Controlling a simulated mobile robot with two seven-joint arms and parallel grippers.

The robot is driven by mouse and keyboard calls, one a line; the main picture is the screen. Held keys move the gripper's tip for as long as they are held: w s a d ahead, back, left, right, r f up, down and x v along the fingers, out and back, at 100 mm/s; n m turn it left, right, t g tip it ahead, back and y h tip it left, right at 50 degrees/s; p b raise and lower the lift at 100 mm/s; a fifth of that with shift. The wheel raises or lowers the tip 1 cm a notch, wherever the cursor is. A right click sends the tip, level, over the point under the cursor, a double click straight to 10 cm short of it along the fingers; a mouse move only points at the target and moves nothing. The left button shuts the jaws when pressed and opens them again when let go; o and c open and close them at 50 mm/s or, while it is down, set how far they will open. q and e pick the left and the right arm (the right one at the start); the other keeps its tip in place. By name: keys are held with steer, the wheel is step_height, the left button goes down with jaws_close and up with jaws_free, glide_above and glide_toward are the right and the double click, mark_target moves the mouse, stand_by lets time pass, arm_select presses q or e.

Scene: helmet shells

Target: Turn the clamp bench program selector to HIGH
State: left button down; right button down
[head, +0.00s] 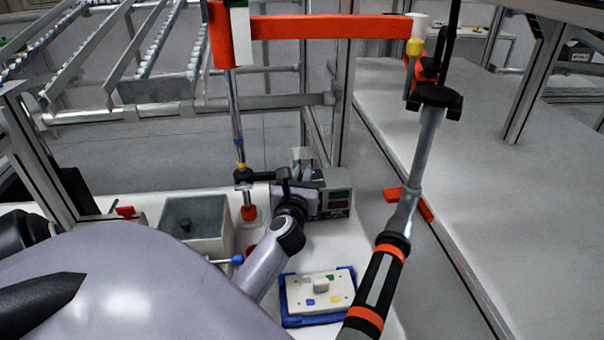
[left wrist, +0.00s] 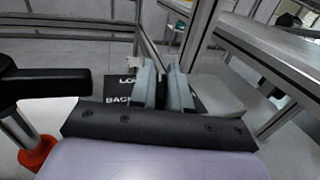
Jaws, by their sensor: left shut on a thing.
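My left gripper (head: 302,158) reaches a grey box (head: 337,195) with small red and green displays on the bench. In the left wrist view its two grey fingers (left wrist: 165,88) stand in front of a black panel (left wrist: 118,90) with white lettering, partly covered, reading "LO…" and "BAC…". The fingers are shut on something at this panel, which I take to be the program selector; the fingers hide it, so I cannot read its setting. No HIGH label is readable. My right gripper is not in view.
A black and orange tool (head: 378,285) hangs at the right of the bench. A white board in a blue frame (head: 318,295), an open grey bin (head: 197,222) and a red-footed clamp (head: 249,212) are close to my left arm. An orange beam (head: 320,27) crosses above.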

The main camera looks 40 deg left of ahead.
arm_select(q)
steer(key=shift+f, duration=0.25)
steer(key=c, duration=1.3)
jaws_free()
steer(key=shift+o, duration=0.6)
steer(key=shift+r, duration=0.1)
steer(key=v, duration=0.7)
steer(key=shift+s, duration=0.1)
